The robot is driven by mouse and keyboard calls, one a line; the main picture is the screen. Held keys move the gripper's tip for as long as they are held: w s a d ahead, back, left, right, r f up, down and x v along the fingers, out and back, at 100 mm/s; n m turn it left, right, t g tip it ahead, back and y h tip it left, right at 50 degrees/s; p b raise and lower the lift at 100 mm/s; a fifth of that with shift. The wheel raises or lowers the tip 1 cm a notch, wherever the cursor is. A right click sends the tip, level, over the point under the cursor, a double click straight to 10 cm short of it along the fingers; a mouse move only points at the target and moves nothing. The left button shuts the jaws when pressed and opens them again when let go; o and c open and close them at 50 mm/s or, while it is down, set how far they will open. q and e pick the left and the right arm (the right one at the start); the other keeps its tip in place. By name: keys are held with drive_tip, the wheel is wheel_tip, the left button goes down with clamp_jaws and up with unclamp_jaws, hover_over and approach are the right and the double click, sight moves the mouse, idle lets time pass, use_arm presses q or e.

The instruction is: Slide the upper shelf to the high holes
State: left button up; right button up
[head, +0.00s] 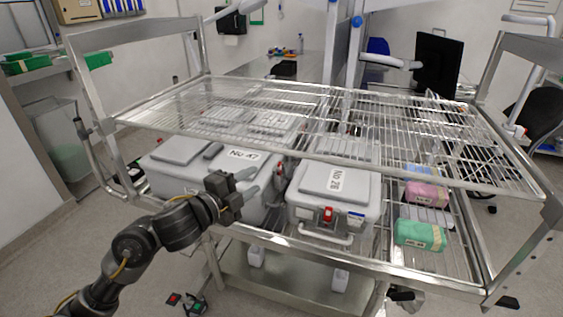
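The upper shelf (408,169) is a wire rack with a metal rim, spanning the cart between its side frames. It sits above the grey boxes and looks roughly level. The left side frame (92,95) and right side frame (520,75) rise above it. The holes cannot be made out clearly on the left; small dark marks show on the right post. My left gripper (246,188) is in front of the left box, below the shelf's front rim and apart from it. Its fingers look spread with nothing between them. My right gripper is not in view.
Under the shelf stand a large grey box (210,185) labelled No 47 and a smaller grey box (335,199) labelled No 28. A green pack (420,235), a pink pack (427,194) and a blue pack lie on the lower rack at right. A monitor (437,62) stands behind.

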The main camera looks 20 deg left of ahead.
sight(279, 152)
use_arm(q)
wheel_tip(279, 152, up, 5)
drive_tip(key=s+d+m+h, duration=0.1)
drive_tip(key=s+m, duration=0.1)
drive_tip(key=m, duration=0.1)
drive_tip(key=x, duration=0.7)
drive_tip(key=p+x, duration=0.1)
drive_tip(key=x, duration=0.3)
drive_tip(key=shift+d+r, duration=0.15)
drive_tip(key=shift+r, duration=0.15)
clamp_jaws()
idle(0.7)
